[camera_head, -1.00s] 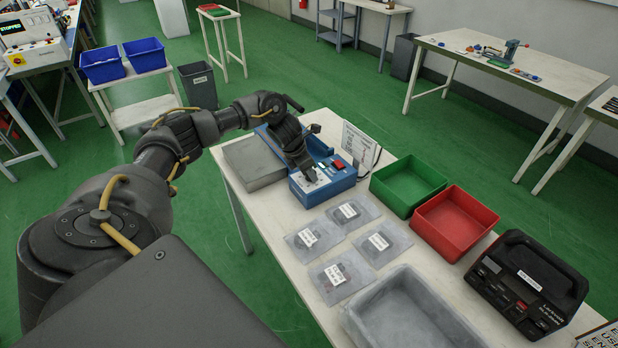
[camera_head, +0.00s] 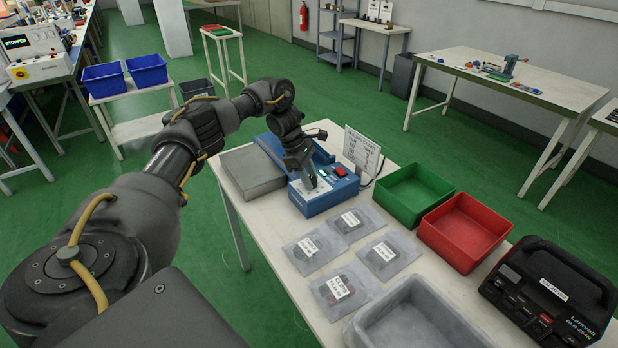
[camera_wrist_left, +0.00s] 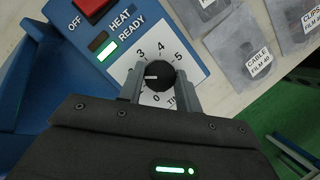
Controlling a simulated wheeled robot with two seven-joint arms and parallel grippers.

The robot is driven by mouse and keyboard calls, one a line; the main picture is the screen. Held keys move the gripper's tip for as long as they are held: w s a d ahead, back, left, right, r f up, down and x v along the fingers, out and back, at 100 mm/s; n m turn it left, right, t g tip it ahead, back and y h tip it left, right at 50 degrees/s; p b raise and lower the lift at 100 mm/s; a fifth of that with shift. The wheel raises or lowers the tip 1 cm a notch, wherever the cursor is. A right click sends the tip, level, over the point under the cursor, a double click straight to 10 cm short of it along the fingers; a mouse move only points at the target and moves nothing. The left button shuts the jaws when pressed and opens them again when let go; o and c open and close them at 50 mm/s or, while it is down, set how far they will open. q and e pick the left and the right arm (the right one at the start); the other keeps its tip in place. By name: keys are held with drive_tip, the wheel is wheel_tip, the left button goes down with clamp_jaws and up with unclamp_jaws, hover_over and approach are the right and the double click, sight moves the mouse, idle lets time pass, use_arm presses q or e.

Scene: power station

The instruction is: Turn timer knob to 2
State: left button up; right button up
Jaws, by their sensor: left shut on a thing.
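The blue heat-sealer box (camera_head: 325,200) with a white front panel stands at the table's far end. In the left wrist view its black timer knob (camera_wrist_left: 159,74) sits on a white dial (camera_wrist_left: 158,55). The numbers 3, 4 and 5 show above the knob and 0 below it. A white mark on the knob points left; the digits there are hidden by a finger. My left gripper (camera_wrist_left: 160,88) is shut on the knob, one finger on each side. It also shows over the panel in the head view (camera_head: 312,184). My right gripper is not in view.
A red OFF switch (camera_head: 340,171) and a lit READY lamp (camera_wrist_left: 106,50) are close to the knob. A printed chart (camera_head: 361,150) stands behind the box. Bagged parts (camera_head: 350,219), a green bin (camera_head: 412,205), a red bin (camera_head: 465,245) and a grey tray (camera_head: 372,335) are nearby.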

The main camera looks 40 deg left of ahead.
use_arm(q)
drive_tip(key=shift+m, duration=0.4)
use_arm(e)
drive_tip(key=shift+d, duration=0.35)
use_arm(q)
drive_tip(key=shift+w, duration=0.1)
drive_tip(key=o, duration=1)
drive_tip(key=shift+a, duration=0.1)
drive_tip(key=shift+r, duration=0.1)
drive_tip(key=p+v, duration=0.2)
drive_tip(key=v, duration=0.8)
drive_tip(key=shift+a+r, duration=0.15)
drive_tip(key=shift+r, duration=0.15)
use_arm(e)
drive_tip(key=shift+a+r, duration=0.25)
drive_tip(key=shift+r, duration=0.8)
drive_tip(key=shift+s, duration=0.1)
